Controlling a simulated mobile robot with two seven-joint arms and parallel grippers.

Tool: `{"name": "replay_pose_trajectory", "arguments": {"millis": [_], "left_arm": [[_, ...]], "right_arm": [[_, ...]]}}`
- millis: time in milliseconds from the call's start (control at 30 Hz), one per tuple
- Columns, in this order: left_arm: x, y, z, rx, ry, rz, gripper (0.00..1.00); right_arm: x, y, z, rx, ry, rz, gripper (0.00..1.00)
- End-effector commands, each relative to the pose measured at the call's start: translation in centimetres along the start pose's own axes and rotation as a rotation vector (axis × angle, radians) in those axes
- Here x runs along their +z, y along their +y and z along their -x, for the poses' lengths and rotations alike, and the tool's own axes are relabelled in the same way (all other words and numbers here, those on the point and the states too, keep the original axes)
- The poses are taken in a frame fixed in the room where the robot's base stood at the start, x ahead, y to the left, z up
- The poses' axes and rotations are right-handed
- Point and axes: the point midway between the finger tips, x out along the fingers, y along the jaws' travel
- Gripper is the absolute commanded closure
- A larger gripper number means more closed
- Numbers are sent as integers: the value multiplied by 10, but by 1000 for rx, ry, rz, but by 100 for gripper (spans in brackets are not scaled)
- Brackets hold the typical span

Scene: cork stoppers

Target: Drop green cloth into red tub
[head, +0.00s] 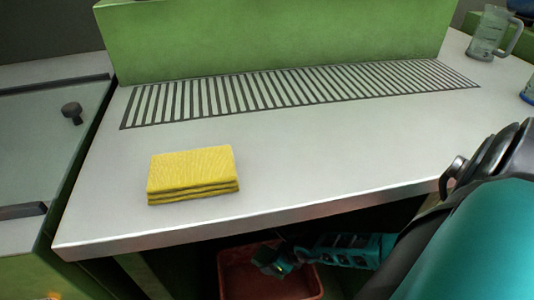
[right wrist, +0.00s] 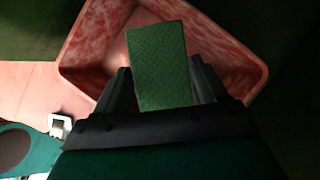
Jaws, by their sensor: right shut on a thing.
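The green cloth (right wrist: 158,62) is a flat rectangle between the two fingers of my right gripper (right wrist: 160,82) in the right wrist view. My right gripper is shut on it. The red tub (right wrist: 92,38) lies beyond the cloth in that view, with the cloth in front of its inside. In the head view the red tub (head: 240,286) is below the counter's front edge, and my right gripper (head: 280,258) is over it. The cloth is small and dark there. My left gripper is not in view.
A folded yellow cloth (head: 192,172) lies on the grey counter (head: 320,160). A slatted drain grille (head: 290,92) and a green block (head: 270,35) are behind it. A clear jug (head: 488,38) stands at the back right. The counter edge overhangs the dark space around the tub.

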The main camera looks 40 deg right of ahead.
Motion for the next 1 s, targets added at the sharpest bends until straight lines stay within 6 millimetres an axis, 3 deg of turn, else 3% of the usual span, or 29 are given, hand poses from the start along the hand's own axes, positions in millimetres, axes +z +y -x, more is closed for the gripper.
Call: {"name": "replay_pose_trajectory", "arguments": {"millis": [67,100,400,733,1000], "left_arm": [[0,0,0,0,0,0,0],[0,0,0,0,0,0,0],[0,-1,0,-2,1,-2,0],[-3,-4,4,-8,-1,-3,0],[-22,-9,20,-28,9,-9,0]], "right_arm": [[0,0,1,0,0,0,63],[0,0,1,0,0,0,28],[0,0,0,0,0,-1,0],[1,0,8,0,1,-1,0],[3,0,56,1,2,-1,0]]}}
